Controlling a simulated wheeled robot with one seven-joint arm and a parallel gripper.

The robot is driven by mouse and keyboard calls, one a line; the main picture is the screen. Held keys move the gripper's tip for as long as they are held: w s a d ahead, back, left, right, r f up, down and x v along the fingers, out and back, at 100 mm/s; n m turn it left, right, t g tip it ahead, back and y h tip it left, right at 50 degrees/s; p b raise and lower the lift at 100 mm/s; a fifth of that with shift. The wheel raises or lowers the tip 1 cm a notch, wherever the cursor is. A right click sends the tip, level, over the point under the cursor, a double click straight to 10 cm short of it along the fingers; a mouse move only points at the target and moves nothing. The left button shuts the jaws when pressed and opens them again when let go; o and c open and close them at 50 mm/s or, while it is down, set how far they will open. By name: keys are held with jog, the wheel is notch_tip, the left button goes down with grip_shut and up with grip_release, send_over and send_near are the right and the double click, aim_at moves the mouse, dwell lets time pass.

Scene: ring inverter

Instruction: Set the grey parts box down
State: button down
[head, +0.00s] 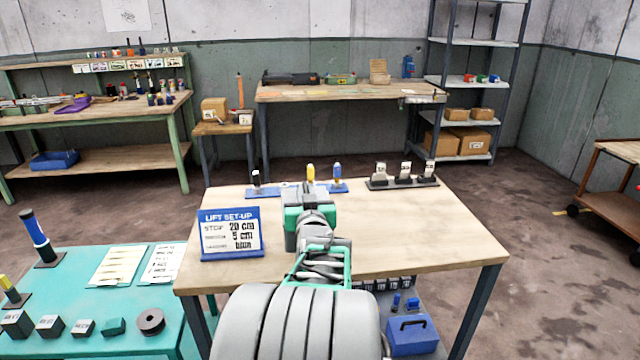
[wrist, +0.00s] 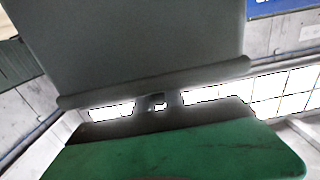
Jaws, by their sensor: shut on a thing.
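My gripper (head: 307,200) is over the middle of the wooden table (head: 405,240) in the head view, seen from behind along my arm. Its fingertips are hidden there, and I cannot make out the grey parts box in that view. In the wrist view a large plain grey surface with a rounded rim, which looks like the grey parts box (wrist: 150,45), fills the upper middle. A green surface (wrist: 180,150) lies close below it. My gripper is shut on the box. I cannot tell whether the box touches the table.
A blue-edged LIFT SET-UP sign (head: 231,233) stands left of my gripper. A blue strip with upright tools (head: 264,192) and a dark stand with grey labelled pieces (head: 403,180) line the far edge. The table's right side is bare. A teal bench (head: 75,285) adjoins at left.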

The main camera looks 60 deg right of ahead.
jog(key=shift+w+d+f, duration=0.15)
jog(key=shift+w+f, duration=0.35)
jog(key=shift+w, duration=0.05)
jog(key=shift+w+d+f, duration=0.15)
jog(key=shift+w+f, duration=0.3)
jog(key=shift+w, duration=0.05)
jog(key=shift+w+d+f, duration=0.1)
jog(key=shift+f, duration=1.65)
jog(key=c, duration=1.8)
grip_release()
jog(key=shift+f, duration=0.2)
jog(key=o, duration=0.3)
jog(key=shift+o, duration=0.2)
